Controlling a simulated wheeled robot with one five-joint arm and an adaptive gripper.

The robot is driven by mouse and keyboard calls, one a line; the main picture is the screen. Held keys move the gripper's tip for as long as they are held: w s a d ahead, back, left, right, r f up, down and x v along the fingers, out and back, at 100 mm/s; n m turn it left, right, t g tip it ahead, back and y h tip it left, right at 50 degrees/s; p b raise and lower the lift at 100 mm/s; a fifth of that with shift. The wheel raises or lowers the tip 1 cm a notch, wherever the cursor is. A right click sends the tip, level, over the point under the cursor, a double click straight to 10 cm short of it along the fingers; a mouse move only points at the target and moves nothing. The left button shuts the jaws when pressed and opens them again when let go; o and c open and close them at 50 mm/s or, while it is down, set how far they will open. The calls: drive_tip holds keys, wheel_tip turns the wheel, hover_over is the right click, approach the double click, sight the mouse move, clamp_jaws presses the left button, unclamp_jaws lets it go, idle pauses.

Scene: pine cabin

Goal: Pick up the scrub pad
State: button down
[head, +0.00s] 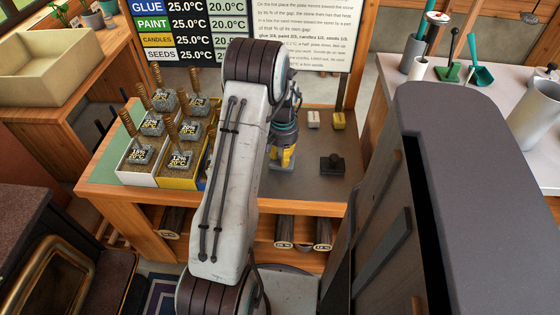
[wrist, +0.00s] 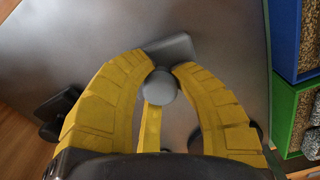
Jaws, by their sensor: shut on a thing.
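My gripper (head: 283,158) has yellow fingers and is low over the grey top of the wooden bench. In the wrist view the fingers (wrist: 162,80) close around the round grey knob of a dark flat block, which looks like the scrub pad (wrist: 176,47). Its slab shows beyond the fingertips; I cannot tell whether it touches the bench top. In the head view the gripper and arm mostly hide it. A similar black knobbed block (head: 332,164) stands apart to the right, and a dark block also shows at left in the wrist view (wrist: 55,106).
Two small blocks, one pale (head: 313,119) and one yellow (head: 339,120), lie farther back on the bench (head: 308,147). White (head: 137,174) and yellow (head: 182,182) bins with labelled weights stand left of my arm.

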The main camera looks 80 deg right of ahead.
drive_tip(key=shift+r, duration=0.75)
drive_tip(key=r, duration=0.1)
drive_tip(key=r+p, duration=0.1)
drive_tip(key=r, duration=0.1)
drive_tip(key=shift+s+d+r, duration=0.1)
drive_tip(key=shift+s+d, duration=0.1)
drive_tip(key=shift+s, duration=0.15)
drive_tip(key=s+d+r+p, duration=0.1)
drive_tip(key=s+d+r, duration=0.3)
drive_tip(key=s, duration=0.6)
wheel_tip(320, 180, up, 2)
drive_tip(key=shift+d+r+p, duration=0.15)
drive_tip(key=shift+p, duration=0.25)
